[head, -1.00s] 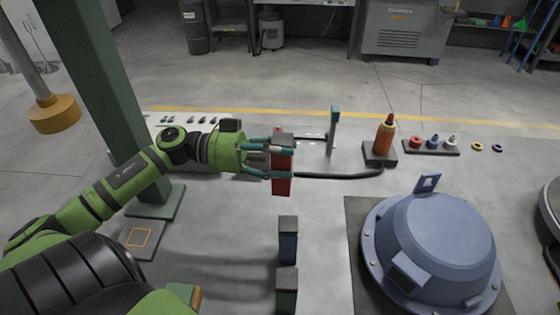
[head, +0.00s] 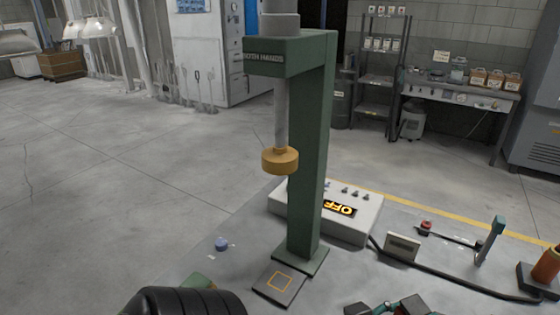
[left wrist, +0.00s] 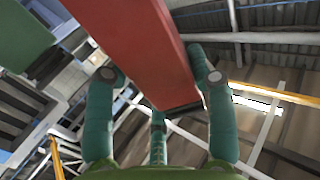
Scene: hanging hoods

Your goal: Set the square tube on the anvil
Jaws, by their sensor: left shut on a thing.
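The square tube (left wrist: 145,50) is red and held between the teal fingers of my left gripper (left wrist: 160,85), which fills the left wrist view. The anvil (head: 280,283) is a flat grey plate with an orange square outline at the foot of the green press.
The green press column (head: 313,150) rises just behind the anvil, with an orange ram head (head: 280,160) hanging above. A white control box (head: 345,215) reading OFF stands behind it.

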